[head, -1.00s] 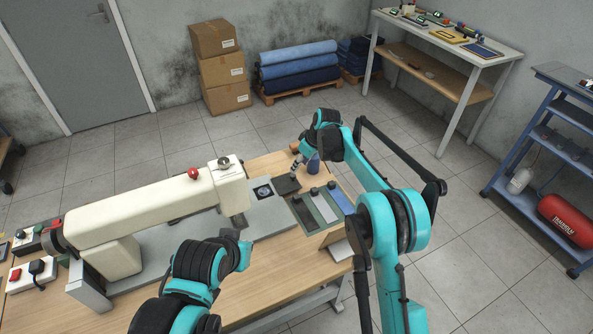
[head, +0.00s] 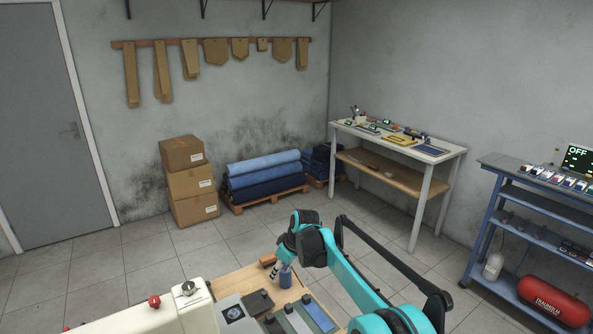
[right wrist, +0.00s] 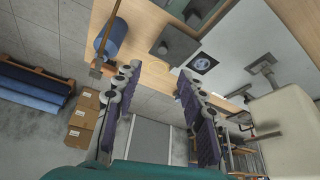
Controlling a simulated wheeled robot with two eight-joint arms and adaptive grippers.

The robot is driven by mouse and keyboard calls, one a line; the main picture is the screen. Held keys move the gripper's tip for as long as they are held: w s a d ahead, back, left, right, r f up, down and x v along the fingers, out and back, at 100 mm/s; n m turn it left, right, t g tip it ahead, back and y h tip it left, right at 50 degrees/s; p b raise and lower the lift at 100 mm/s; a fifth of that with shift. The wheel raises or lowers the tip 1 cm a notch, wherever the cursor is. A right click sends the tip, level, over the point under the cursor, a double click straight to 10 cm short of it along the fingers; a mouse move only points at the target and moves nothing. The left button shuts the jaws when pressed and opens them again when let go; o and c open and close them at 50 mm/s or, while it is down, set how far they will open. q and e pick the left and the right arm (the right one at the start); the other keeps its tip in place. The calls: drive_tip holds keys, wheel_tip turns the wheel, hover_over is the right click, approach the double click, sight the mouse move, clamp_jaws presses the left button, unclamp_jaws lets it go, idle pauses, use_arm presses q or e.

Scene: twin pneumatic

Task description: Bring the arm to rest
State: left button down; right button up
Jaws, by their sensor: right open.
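My right arm (head: 350,280) is raised over the far right end of the wooden workbench (head: 236,281), bent at its elbow. Its gripper (head: 275,268) is small and partly hidden here, beside a blue cylindrical object (head: 286,279). In the right wrist view the two fingers (right wrist: 158,72) stand apart with nothing between them. The blue object (right wrist: 112,42) lies outside the left finger there, apart from it as far as I can tell. My left arm and gripper are out of the head view.
A cream machine (head: 170,320) with a red knob stands on the bench at the bottom. Flat panels (head: 300,318) lie near the gripper. Behind are cardboard boxes (head: 190,184), blue fabric rolls (head: 262,176), a side table (head: 438,153) and a blue shelf cart (head: 535,233). Floor between is clear.

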drive_tip(key=s+d+r+m+t+h, duration=0.1)
drive_tip(key=s+d+r+m, duration=0.2)
drive_tip(key=s+d+r, duration=0.45)
drive_tip(key=s+d+r+m+t+h, duration=0.15)
drive_tip(key=s+d+r, duration=0.25)
drive_tip(key=s+d, duration=0.5)
drive_tip(key=s+d+f+m+t, duration=0.1)
drive_tip(key=s+d+f+m, duration=0.2)
drive_tip(key=s, duration=0.7)
drive_tip(key=s+d+f+m+t+h, duration=0.1)
drive_tip(key=s+d+f+m, duration=0.2)
drive_tip(key=s, duration=0.8)
drive_tip(key=shift+s+d+f, duration=0.25)
drive_tip(key=shift+d+f, duration=0.3)
drive_tip(key=shift+d, duration=0.5)
